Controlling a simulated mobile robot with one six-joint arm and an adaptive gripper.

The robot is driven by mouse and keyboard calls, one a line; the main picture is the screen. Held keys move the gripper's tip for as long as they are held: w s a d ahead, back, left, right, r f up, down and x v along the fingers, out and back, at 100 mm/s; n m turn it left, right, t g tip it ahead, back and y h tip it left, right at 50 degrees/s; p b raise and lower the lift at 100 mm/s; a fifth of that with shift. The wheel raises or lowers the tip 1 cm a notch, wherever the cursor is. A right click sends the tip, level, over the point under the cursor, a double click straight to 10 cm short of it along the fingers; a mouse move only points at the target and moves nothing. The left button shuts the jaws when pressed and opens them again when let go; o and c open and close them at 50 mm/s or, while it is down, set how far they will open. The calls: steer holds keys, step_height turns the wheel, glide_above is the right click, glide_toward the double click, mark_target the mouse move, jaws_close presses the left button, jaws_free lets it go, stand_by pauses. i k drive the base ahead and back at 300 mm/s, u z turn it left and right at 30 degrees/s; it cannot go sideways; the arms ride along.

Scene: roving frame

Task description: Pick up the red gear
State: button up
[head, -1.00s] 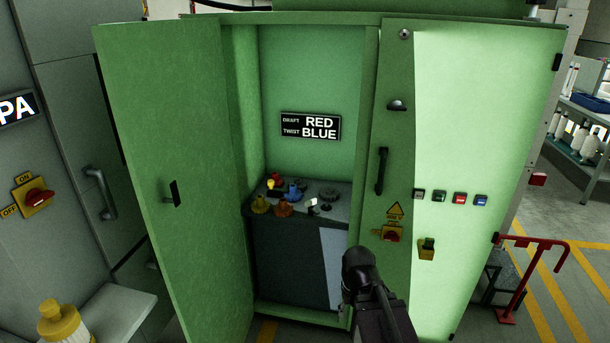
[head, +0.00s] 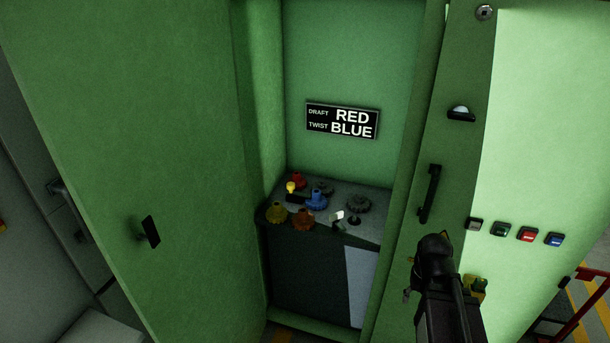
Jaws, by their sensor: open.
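The red gear (head: 298,181) stands at the back left of the top of a dark grey cabinet unit (head: 300,262) inside the open green cabinet. A small yellow knob (head: 291,187) overlaps it in front, so its lower part is partly hidden. A blue gear (head: 316,201) stands to its right and nearer. My arm (head: 436,262) rises at the lower right, in front of the right door and well apart from the gears. I cannot make out my gripper's fingers.
A yellow gear (head: 277,213), an orange gear (head: 303,220) and dark grey gears (head: 358,204) crowd the same top. A white-tipped lever (head: 338,216) stands near its front edge. The open left door (head: 130,140) and right door (head: 440,130) flank the opening. A sign (head: 343,121) reads draft red, twist blue.

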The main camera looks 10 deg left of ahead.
mark_target(300, 182)
steer(key=u, duration=0.35)
steer(key=i, duration=1.3)
steer(key=u, duration=0.55)
